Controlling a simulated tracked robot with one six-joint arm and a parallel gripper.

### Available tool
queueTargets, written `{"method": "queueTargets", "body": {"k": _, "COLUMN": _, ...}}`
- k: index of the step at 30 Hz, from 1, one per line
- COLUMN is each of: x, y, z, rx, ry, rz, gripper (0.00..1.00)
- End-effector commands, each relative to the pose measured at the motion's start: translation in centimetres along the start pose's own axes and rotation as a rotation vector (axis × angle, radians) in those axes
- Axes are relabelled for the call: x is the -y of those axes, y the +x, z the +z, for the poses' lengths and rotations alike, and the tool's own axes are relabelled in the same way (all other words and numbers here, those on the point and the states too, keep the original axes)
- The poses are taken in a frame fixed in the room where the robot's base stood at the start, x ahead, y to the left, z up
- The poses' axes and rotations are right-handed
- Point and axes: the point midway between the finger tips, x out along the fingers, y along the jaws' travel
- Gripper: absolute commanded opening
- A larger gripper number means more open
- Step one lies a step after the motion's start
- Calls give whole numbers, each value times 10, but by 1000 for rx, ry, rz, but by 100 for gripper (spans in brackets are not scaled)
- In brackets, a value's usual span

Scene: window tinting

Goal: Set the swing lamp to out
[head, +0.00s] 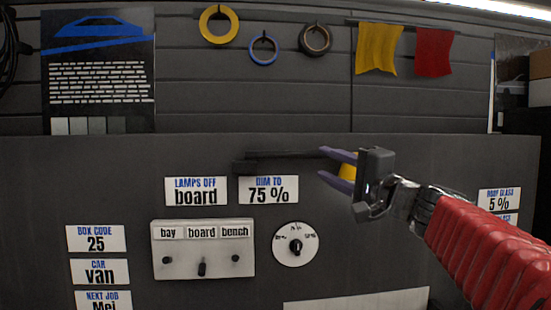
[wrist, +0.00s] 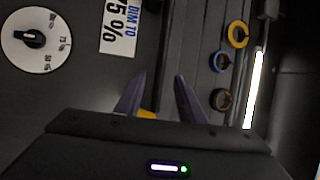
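A dark swing lamp arm (head: 287,157) runs roughly level along the panel, above the "DIM TO 75 %" label, from a dark mount at its left. Its right end passes behind my gripper (head: 322,163). A yellow part (head: 348,165) shows between the purple fingers; I cannot tell whether it is the lamp's grip. In the wrist view, my gripper (wrist: 159,75) has its fingers spread apart, with a bit of yellow (wrist: 146,113) low beside the left finger. My gripper is open, and contact with the lamp cannot be made out.
Below are a switch board (head: 203,271) with bay, board and bench switches, and a round dimmer dial (head: 295,262). Labels reading "board" (head: 196,198) and "75 %" (head: 268,197) sit above them. Tape rolls (head: 218,42) and cloths (head: 379,52) hang on the wall behind.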

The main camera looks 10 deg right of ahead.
Motion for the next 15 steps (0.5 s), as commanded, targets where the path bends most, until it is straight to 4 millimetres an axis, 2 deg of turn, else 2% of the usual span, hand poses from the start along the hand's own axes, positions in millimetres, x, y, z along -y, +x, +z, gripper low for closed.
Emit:
{"method": "queueTargets", "body": {"k": 9, "x": -1, "y": 47, "z": 1, "rx": 2, "ry": 1, "rz": 0, "gripper": 36}}
{"method": "queueTargets", "body": {"k": 15, "x": 0, "y": 64, "z": 0, "rx": 0, "ry": 1, "rz": 1, "gripper": 36}}
